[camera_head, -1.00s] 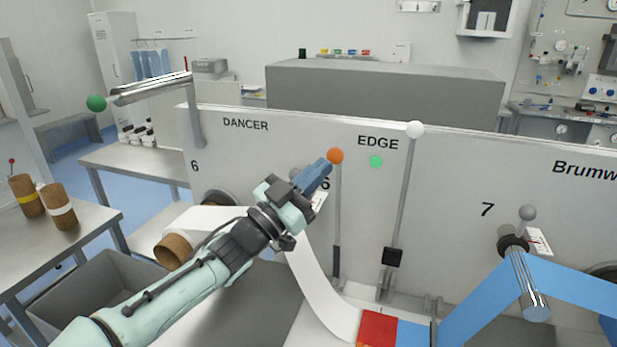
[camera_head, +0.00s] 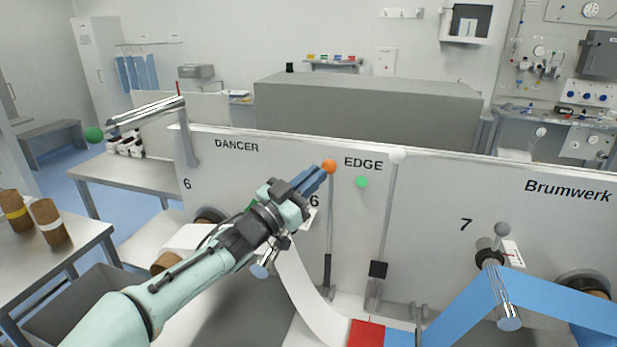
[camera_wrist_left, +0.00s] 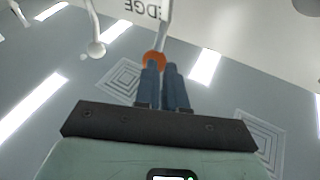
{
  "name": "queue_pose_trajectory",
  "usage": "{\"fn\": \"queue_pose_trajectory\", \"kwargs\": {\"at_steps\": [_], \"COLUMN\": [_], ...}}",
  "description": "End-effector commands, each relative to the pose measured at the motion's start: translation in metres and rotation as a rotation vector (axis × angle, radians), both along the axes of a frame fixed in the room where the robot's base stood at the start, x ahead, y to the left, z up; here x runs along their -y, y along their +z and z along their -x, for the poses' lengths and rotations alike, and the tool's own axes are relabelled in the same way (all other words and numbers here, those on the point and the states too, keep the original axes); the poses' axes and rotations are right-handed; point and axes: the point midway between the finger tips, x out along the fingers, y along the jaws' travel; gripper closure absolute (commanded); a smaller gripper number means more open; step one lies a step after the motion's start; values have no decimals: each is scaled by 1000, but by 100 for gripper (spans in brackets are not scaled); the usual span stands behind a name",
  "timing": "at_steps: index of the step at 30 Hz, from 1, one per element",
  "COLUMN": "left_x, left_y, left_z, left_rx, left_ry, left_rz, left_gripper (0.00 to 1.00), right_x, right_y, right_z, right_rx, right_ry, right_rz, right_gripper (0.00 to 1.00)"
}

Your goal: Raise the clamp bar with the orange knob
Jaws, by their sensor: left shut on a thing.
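The orange knob (camera_head: 328,167) tops a thin grey upright lever (camera_head: 330,215) in front of the white machine panel, left of the word EDGE. My left gripper (camera_head: 318,175) reaches in from the left and its blue fingertips are closed on the knob. In the left wrist view the orange knob (camera_wrist_left: 154,58) shows at the tips of the two blue fingers (camera_wrist_left: 162,72), partly hidden by them. The lever stands nearly upright, with a dark lower part. My right gripper is not in view.
A second lever with a white knob (camera_head: 397,155) stands close to the right. A green marker (camera_head: 362,182) lies between them on the panel. A white web runs down to a red patch (camera_head: 366,334).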

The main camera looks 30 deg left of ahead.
Motion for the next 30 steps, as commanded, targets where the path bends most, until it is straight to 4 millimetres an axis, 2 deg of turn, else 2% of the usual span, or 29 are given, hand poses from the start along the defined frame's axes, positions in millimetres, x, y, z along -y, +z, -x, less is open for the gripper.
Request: {"fn": "queue_pose_trajectory", "kwargs": {"at_steps": [1,7,11,17,24,30], "left_x": [1,1,-3,-15,-32,-42], "left_y": [5,5,0,-15,-14,-14], "left_z": [-1,2,15,58,115,151], "left_rx": [8,10,12,10,11,9], "left_ry": [-1,-3,0,4,5,4], "left_rz": [7,8,6,3,2,2], "left_gripper": [100,100,100,100,100,100], "right_x": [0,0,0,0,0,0], "right_y": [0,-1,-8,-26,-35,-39], "right_z": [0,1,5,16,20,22], "right_rx": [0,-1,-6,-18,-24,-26], "right_ry": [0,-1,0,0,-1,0], "right_rz": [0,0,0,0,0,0], "right_gripper": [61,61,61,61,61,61]}}
